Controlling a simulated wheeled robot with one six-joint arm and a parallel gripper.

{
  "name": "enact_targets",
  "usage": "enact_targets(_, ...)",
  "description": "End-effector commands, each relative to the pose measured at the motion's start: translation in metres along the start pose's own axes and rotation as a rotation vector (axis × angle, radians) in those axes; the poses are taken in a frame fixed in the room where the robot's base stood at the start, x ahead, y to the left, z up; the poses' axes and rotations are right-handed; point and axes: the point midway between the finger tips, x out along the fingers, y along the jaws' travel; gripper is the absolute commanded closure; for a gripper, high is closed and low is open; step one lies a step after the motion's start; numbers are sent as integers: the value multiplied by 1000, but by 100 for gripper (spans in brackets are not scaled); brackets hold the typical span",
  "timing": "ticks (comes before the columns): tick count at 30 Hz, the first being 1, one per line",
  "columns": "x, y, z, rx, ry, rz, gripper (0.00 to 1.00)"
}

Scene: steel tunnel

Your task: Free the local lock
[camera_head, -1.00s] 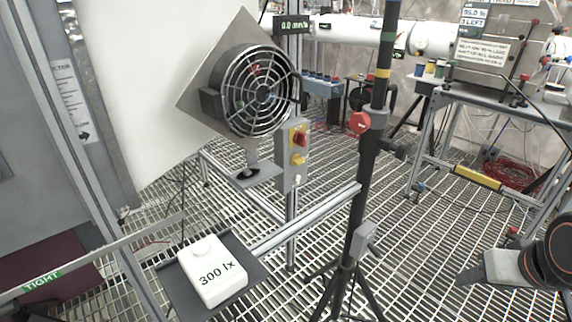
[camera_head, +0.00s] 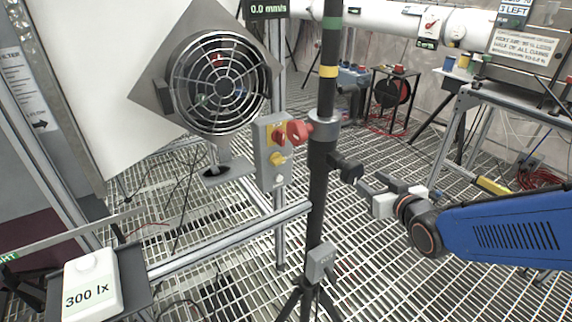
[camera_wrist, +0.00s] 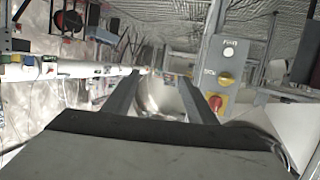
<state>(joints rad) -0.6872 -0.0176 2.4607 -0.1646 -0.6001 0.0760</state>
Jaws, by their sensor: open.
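A grey control box (camera_head: 272,150) stands on a post left of the black pole. It carries a red rotary handle on a yellow plate (camera_head: 279,136), a yellow knob (camera_head: 277,158) and a white button (camera_head: 279,178). In the wrist view the box (camera_wrist: 227,62) is right of my fingers, with the yellow knob (camera_wrist: 226,78) and red handle (camera_wrist: 215,103). The labels are too small to read surely, so I cannot tell which part is the local lock. My gripper (camera_head: 368,184) is open and empty, right of the pole; it also shows in the wrist view (camera_wrist: 160,78).
A fan (camera_head: 220,85) is left of the box. A white 300 lx block (camera_head: 90,287) sits at lower left. The floor is open grating.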

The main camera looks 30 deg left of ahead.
Motion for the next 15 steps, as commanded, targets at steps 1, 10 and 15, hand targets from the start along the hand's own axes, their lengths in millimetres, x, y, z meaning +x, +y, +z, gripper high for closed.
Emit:
enact_targets(1,15,-26,2,-8,32,-48,48)
enact_targets(10,50,-138,2,-15,228,-252,48)
enact_targets(15,54,-163,2,-10,273,-298,48)
